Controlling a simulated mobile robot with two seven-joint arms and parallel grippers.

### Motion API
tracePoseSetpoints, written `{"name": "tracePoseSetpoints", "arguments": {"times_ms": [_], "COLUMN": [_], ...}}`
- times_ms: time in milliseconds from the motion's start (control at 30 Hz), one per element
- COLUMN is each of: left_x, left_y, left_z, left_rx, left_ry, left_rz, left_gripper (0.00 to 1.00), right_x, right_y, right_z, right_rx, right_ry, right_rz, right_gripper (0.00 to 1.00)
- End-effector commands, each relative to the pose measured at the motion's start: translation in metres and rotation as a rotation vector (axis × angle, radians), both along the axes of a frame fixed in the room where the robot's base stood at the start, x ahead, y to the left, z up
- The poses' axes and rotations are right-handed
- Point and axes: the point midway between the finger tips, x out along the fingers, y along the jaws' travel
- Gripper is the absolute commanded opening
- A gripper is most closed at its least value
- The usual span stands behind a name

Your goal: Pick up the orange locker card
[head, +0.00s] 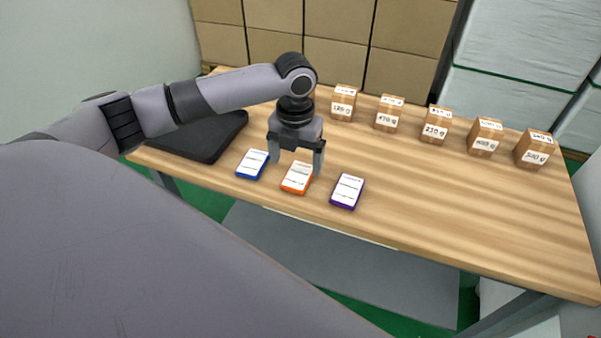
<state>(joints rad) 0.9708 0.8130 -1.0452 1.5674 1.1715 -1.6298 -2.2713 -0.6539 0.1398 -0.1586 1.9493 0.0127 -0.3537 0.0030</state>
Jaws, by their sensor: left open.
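The orange locker card (296,179) lies flat on the wooden table near its front edge, with a white label on top. It is between a blue card (252,164) on its left and a purple card (347,191) on its right. My left gripper (294,166) is open and points down over the orange card, with one finger to each side of the card's far part. I cannot tell whether the fingers touch it. My right gripper is not in view.
Several small labelled boxes (436,126) stand in a row along the back of the table (480,210). A black tray or mat (196,143) lies at the left end. Stacked cartons (330,62) are behind the table. The right front of the table is clear.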

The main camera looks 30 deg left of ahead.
Motion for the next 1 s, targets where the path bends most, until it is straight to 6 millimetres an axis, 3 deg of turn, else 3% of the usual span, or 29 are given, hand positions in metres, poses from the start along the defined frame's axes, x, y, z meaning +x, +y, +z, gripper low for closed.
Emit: {"name": "tracePoseSetpoints", "arguments": {"times_ms": [233,533,567,733,1000], "left_x": [-0.002,-0.002,-0.002,-0.002,-0.001], "left_y": [-0.002,-0.002,-0.002,-0.002,-0.002], "left_z": [-0.037,-0.044,-0.044,-0.044,-0.043], "left_rx": [0.001,0.0,0.0,0.0,0.0], "left_ry": [0.002,-0.002,-0.002,-0.002,-0.002], "left_rz": [0.001,0.0,0.0,0.0,0.0], "left_gripper": [0.89,0.89,0.86,0.31,0.29], "right_x": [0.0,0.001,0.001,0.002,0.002], "right_y": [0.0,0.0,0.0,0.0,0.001], "right_z": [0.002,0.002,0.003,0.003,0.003], "right_rx": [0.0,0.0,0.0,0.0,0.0], "right_ry": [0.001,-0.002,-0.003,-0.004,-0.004], "right_rz": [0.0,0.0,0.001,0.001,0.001], "right_gripper": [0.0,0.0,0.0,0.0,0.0]}}
